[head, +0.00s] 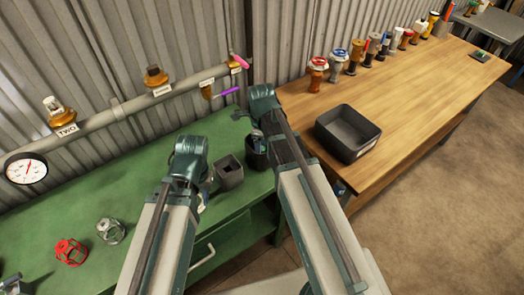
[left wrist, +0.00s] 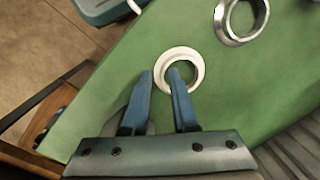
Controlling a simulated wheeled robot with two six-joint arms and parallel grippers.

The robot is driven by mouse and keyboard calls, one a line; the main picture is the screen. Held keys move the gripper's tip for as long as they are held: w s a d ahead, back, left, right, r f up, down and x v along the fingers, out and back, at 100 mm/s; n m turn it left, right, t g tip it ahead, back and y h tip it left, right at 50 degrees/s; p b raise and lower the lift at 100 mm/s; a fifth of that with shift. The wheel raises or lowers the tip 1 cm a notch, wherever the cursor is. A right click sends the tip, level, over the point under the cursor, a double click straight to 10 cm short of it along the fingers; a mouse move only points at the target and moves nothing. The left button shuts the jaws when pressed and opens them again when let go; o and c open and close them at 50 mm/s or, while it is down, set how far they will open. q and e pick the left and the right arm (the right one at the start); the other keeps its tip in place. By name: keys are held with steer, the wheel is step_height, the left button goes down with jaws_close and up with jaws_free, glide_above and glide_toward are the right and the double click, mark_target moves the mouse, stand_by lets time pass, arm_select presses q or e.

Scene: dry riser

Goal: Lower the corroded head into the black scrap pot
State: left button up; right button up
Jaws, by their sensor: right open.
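A pipe (head: 125,108) with brass fittings runs along the wall. A black bin (head: 347,134) sits on the wooden table (head: 425,90).

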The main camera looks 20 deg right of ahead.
step_height(320, 180, up, 13)
steer(key=p, duration=1.2)
steer(key=shift+p, duration=0.35)
steer(key=s+a+n, duration=0.5)
steer(key=s+n, duration=0.2)
steer(key=n, duration=0.7)
steer(key=s+a+n+h, duration=0.1)
steer(key=s+a+n, duration=0.4)
steer(key=n, duration=0.9)
steer(key=shift+s+a+r, duration=0.15)
steer(key=shift+s+a, duration=0.1)
steer(key=shift+s, duration=0.9)
